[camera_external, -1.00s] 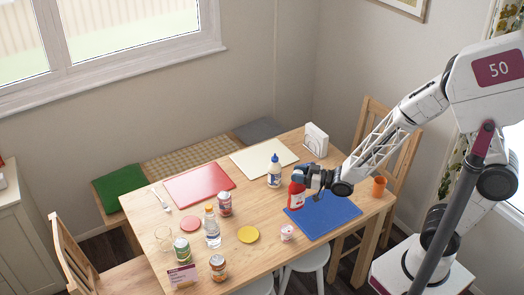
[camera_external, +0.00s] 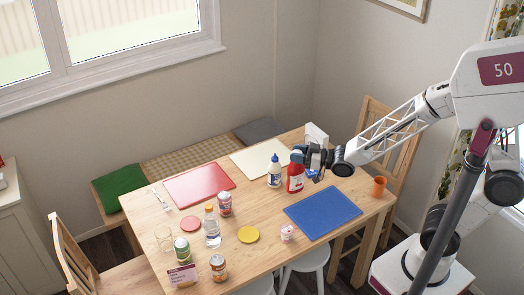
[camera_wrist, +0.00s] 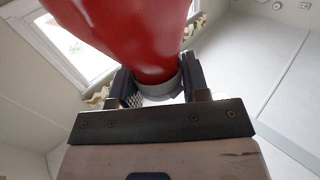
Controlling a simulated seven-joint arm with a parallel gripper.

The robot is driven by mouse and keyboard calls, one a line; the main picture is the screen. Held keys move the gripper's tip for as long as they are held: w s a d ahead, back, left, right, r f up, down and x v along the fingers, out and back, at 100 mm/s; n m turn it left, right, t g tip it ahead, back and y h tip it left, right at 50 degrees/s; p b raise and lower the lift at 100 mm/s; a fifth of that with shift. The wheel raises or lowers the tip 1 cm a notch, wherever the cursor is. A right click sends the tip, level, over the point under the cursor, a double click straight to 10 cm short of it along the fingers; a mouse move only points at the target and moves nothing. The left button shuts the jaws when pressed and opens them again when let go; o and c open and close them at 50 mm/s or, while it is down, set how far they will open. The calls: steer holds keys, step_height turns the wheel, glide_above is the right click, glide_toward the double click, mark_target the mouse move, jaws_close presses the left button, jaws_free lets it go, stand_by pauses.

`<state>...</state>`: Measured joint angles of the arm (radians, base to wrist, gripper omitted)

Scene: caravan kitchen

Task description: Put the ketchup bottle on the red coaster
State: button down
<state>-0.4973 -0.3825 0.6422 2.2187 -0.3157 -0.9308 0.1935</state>
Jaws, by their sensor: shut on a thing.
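My gripper (camera_external: 299,156) is shut on the upper end of the ketchup bottle. In the wrist view the red bottle (camera_wrist: 135,35) fills the top, its narrow grey end between my fingers (camera_wrist: 160,88). I cannot tell whether its base touches the table. The red coaster (camera_external: 190,223) is a small round disc lying flat on the left part of the table, with nothing on it.
A clear bottle (camera_external: 212,230) and a can (camera_external: 224,204) stand right of the coaster; another jar (camera_external: 182,250) stands in front. Red (camera_external: 200,186), cream (camera_external: 263,160) and blue (camera_external: 322,212) mats lie flat, mostly clear.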

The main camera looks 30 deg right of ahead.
steer(key=w+a+r+n+g+y, duration=0.1)
steer(key=w+a, duration=0.5)
steer(key=a, duration=0.2)
steer(key=w+a+r+n+g+y, duration=0.1)
steer(key=w+a+g+y, duration=0.1)
steer(key=w+a, duration=0.5)
steer(key=w+a+f+n+g+y, duration=0.1)
steer(key=w+a+g, duration=0.15)
steer(key=a, duration=0.95)
steer(key=w+a+f+n+g, duration=0.15)
steer(key=w+a, duration=0.25)
steer(key=a, duration=0.9)
steer(key=shift+t, duration=0.4)
steer(key=shift+s+d+f, duration=0.1)
steer(key=shift+d+f, duration=0.05)
steer(key=shift+f, duration=1)
steer(key=shift+s+d+f, duration=0.1)
steer(key=shift+d+f, duration=0.05)
steer(key=shift+f, duration=0.95)
step_height(320, 180, down, 6)
steer(key=shift+f, duration=0.15)
steer(key=shift+f, duration=2)
